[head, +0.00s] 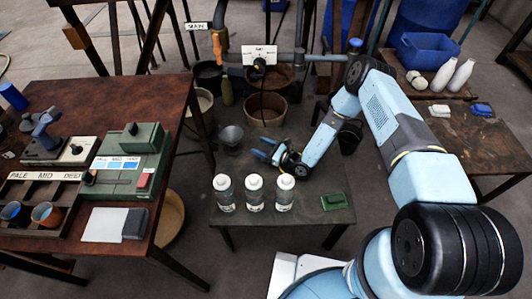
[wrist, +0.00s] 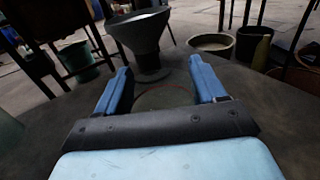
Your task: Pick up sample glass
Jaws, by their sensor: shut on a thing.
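My gripper (head: 264,149) is low over the small dark table in the head view. In the wrist view my gripper (wrist: 160,78) has its two blue fingers apart, closed on what looks like the clear sample glass (wrist: 164,96). Only a faint reddish ring of the glass shows between the fingers; its walls are hardly visible. In the head view I cannot make the glass out. A grey funnel-shaped vessel (head: 231,137) stands just left of my gripper; in the wrist view this vessel (wrist: 146,42) is beyond the fingertips.
Three white-capped bottles (head: 254,193) stand at the small table's front, with a green pad (head: 334,201) to their right. The left bench holds a labelled rack (head: 40,188) with blue and orange cups, and a green device (head: 125,160). Vats (head: 263,108) stand behind.

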